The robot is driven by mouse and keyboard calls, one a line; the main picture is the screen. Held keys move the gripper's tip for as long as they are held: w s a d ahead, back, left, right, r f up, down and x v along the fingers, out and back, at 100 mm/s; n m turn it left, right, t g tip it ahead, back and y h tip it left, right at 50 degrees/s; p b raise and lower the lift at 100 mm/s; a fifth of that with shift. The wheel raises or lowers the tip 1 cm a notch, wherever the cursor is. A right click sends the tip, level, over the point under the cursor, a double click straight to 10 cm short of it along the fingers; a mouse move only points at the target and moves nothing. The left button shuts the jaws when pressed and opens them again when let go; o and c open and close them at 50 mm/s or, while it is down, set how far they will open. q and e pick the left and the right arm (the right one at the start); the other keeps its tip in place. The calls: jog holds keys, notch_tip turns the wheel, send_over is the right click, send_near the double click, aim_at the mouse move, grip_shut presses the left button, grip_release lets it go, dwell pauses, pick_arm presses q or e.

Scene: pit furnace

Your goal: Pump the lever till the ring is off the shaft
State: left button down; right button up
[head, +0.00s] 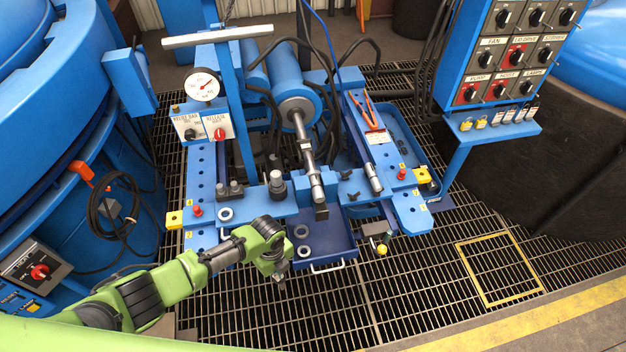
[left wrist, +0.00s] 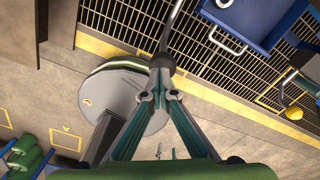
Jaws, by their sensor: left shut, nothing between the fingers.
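A long white-grey handle (head: 217,37) sits crosswise on a tall blue bar at the back left of the blue press; it looks like the lever. The metal shaft (head: 306,150) runs forward from the blue cylinder (head: 293,98). It has darker collars along it, and I cannot tell which is the ring. My left gripper (head: 280,284) points down in front of the press, left of the blue tray, well away from the handle. In the left wrist view its fingers (left wrist: 160,96) are together and empty. My right gripper is in neither view.
The blue tray (head: 345,250) with loose washers juts out at the front. A yellow-knobbed part (head: 382,249) stands to its right. A pressure gauge (head: 202,84) is beside the tall bar. The grated floor (head: 400,310) in front is clear. A switch panel (head: 512,50) stands at right.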

aim_at(280, 283)
pick_arm(q)
jog(key=f+b, duration=0.1)
jog(key=f, duration=0.2)
jog(key=s+f+b, duration=0.1)
jog(key=f+b, duration=0.1)
jog(key=f, duration=0.1)
jog(key=shift+s+d+f+b, duration=0.2)
jog(key=shift+f+b, duration=0.05)
jog(key=shift+b, duration=0.05)
jog(key=shift+r, duration=0.15)
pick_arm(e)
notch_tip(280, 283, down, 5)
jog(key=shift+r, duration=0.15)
pick_arm(q)
jog(key=r+p, duration=0.3)
jog(key=w+r+p, duration=0.1)
jog(key=r+p, duration=0.2)
jog(key=r, duration=0.1)
jog(key=w+r+p, duration=0.1)
jog(key=r+p, duration=0.2)
jog(key=r, duration=0.1)
jog(key=shift+w+a+r, duration=0.1)
jog(key=shift+w+a, duration=0.15)
jog(key=shift+a, duration=0.1)
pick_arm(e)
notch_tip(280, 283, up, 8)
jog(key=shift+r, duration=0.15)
pick_arm(q)
jog(key=shift+f, duration=0.2)
